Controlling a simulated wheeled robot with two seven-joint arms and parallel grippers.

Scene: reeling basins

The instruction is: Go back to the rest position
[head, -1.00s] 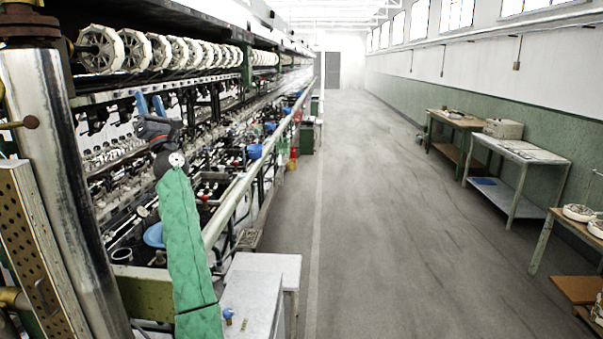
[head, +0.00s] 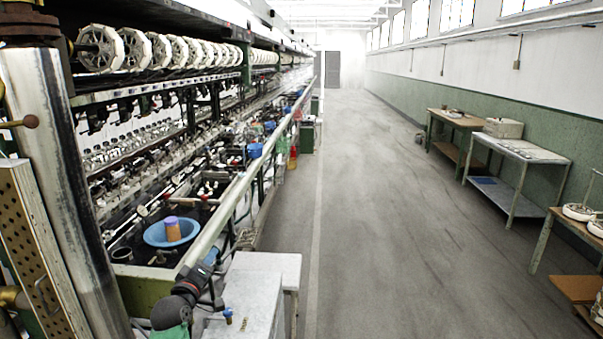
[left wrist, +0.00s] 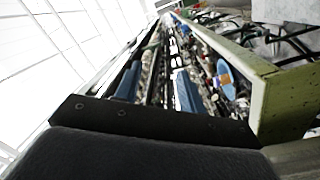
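My left gripper (head: 208,259) is low at the front end of the reeling bench in the head view, by the green end panel and the rail. Only a little of its arm shows at the bottom edge. In the left wrist view, its two blue fingers (left wrist: 157,91) stand apart with nothing between them, so it is open and empty. My right gripper is in neither view.
A blue basin (head: 158,236) with an orange-brown cup (head: 173,229) in it sits in the bench, beyond my left gripper. A pale table (head: 262,266) stands close to the right. The aisle floor (head: 400,220) is clear. Work tables (head: 520,150) line the right wall.

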